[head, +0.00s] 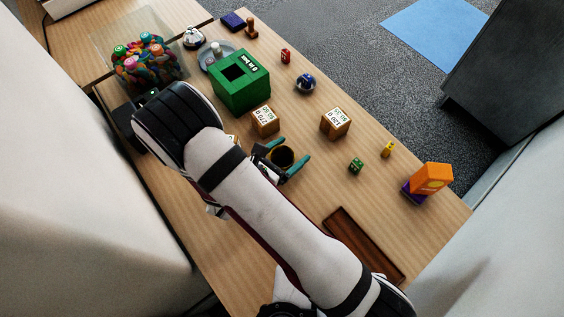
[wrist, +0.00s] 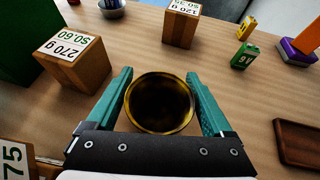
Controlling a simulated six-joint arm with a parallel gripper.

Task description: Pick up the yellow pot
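The yellow pot (wrist: 160,128) is round and open-topped, with a thin yellow rim and a dark inside. In the wrist view it stands upright between the two teal fingers of my gripper (wrist: 159,76). A narrow gap seems to show between each finger and the rim. In the head view the pot (head: 283,157) is seen from above between the fingers of my gripper (head: 304,159), on the wooden table. My gripper is open around the pot; its lower wall is hidden.
A wooden price block (wrist: 72,58) is close on the left, and another (wrist: 181,24) stands beyond the pot. A green box (head: 240,95) is farther back. A green battery-like block (wrist: 243,55) and a brown tray (head: 340,228) lie to the right.

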